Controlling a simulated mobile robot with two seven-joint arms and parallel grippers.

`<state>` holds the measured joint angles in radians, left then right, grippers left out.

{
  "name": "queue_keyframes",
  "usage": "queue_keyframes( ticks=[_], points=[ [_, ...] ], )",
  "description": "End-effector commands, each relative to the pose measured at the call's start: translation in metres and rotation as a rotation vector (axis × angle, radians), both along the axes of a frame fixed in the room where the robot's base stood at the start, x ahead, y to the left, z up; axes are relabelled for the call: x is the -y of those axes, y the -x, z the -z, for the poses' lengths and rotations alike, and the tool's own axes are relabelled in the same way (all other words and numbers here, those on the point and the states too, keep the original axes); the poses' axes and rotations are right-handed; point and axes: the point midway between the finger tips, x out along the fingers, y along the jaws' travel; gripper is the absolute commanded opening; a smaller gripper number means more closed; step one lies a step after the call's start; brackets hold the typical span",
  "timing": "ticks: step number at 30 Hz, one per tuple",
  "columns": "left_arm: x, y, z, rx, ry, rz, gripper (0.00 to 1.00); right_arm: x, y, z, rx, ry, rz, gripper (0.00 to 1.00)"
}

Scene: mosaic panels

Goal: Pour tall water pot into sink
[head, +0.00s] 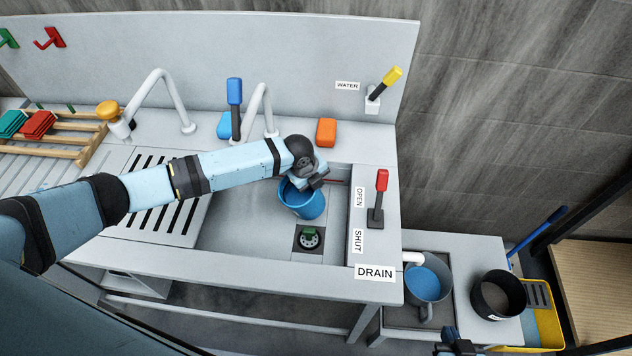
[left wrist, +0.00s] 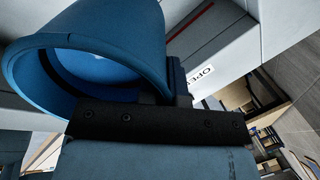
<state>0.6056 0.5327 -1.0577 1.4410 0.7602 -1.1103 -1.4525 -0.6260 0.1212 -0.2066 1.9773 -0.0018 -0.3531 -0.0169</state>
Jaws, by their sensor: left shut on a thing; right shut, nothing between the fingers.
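A blue pot (head: 302,205) is held over the sink basin (head: 245,215), with its mouth facing mostly up toward the head camera. My left gripper (head: 316,180) is shut on the pot's far right side. In the left wrist view the pot (left wrist: 135,30) fills the upper left, with a pale patch inside; I cannot tell if that is water. The drain (head: 309,239) with a green piece shows just below the pot. My right gripper (head: 456,346) is at the bottom edge, partly cut off, shut and empty.
A grey vessel with blue content (head: 428,283) and a black pot (head: 498,295) stand on the lower right bench. Faucets (head: 262,110) and an orange block (head: 326,132) are behind the basin.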

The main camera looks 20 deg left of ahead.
Motion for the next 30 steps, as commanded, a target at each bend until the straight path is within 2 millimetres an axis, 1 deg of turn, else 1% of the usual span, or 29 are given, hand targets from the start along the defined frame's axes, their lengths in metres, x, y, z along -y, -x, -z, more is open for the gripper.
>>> queue_keyframes(
  ticks=[5, 23, 30],
  points=[
    [-0.002, 0.003, -0.005, 0.03, 0.024, 0.0, 0.0, 0.0, 0.001, 0.0, -0.002, 0.0, 0.001, 0.0],
    [-0.013, 0.017, -0.003, 0.153, 0.118, -0.001, 0.0, -0.002, 0.001, 0.017, -0.001, 0.002, -0.012, 0.0],
    [-0.016, 0.021, -0.009, 0.186, 0.145, -0.001, 0.0, -0.002, -0.002, 0.016, 0.004, 0.001, -0.013, 0.0]
  ],
)
